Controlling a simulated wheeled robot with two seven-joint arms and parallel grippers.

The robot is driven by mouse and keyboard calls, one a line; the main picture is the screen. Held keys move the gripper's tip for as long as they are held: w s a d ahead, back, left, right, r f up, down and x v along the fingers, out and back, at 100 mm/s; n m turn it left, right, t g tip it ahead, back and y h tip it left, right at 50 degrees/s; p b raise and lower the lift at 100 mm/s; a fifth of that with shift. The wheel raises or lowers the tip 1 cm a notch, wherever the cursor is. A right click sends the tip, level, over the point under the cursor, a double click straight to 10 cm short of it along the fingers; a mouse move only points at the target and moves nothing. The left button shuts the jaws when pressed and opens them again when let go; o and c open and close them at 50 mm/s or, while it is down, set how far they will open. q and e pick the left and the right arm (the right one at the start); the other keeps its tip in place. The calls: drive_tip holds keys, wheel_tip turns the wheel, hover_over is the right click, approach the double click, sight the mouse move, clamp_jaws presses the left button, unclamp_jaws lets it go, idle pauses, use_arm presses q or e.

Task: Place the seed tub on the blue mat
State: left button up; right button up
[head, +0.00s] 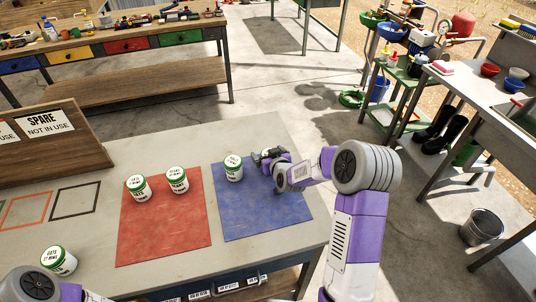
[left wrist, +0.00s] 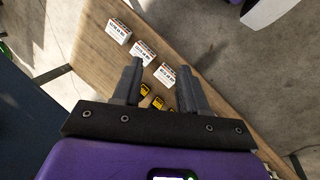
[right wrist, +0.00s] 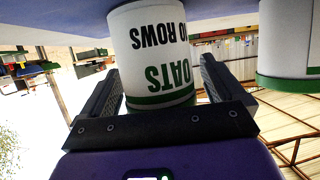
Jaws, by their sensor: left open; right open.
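A white seed tub with a green rim (right wrist: 160,50), lettered "OATS 10 ROWS", stands between the spread fingers of my right gripper (right wrist: 155,90), which is open. In the head view this tub (head: 269,152) is mostly hidden behind the right gripper (head: 262,157), near the blue mat's back right corner. Another white tub (head: 233,170) stands upright on the blue mat (head: 265,218), left of the gripper; its side shows at the right of the right wrist view (right wrist: 288,40). My left gripper (left wrist: 155,85) is open and empty; its fingers are out of the head view.
Two tubs (head: 138,188) (head: 177,180) stand on the red mat (head: 165,235). Another tub (head: 59,261) stands at the bench's front left. A "SPARE" board (head: 50,138) stands behind. White boxes (left wrist: 141,52) lie on wood below my left gripper. The blue mat's front is clear.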

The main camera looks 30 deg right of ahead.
drive_tip(key=shift+r+p, duration=0.25)
drive_tip(key=shift+p, duration=0.05)
drive_tip(key=v, duration=1.2)
drive_tip(key=shift+p, duration=0.45)
